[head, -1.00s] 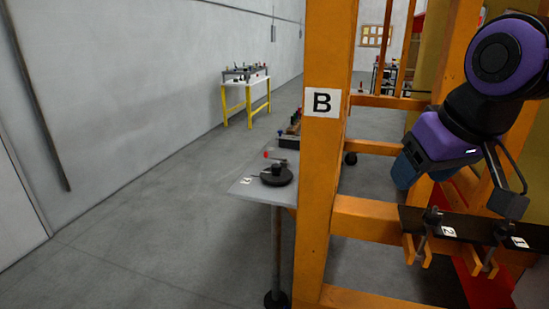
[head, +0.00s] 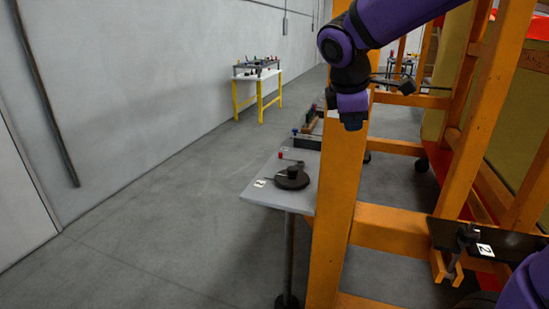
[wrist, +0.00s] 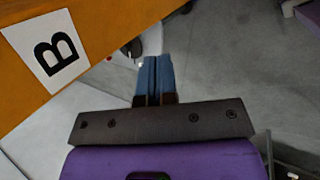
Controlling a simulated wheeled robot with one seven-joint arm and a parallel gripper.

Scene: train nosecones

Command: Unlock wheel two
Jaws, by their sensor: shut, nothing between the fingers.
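A black round wheel (head: 292,177) with a small red knob (head: 281,155) lies on a grey side table (head: 275,197), left of the orange post; the label near it is too small to read. A white label "2" (head: 485,249) lies on a black plate beside a dark clamp-like handle (head: 467,236), at the lower right. I cannot tell which of these is wheel two. My gripper (wrist: 154,78) has blue fingers pressed together and empty. In the head view it hangs in front of the orange post, above and right of the side table, apart from both labelled parts.
The orange post (head: 342,190) stands close to my gripper; its "B" sign (wrist: 55,52) fills the upper left of the wrist view. Orange beams (head: 390,228) run to the right. A yellow-legged table (head: 258,85) stands further back. The floor at left is clear.

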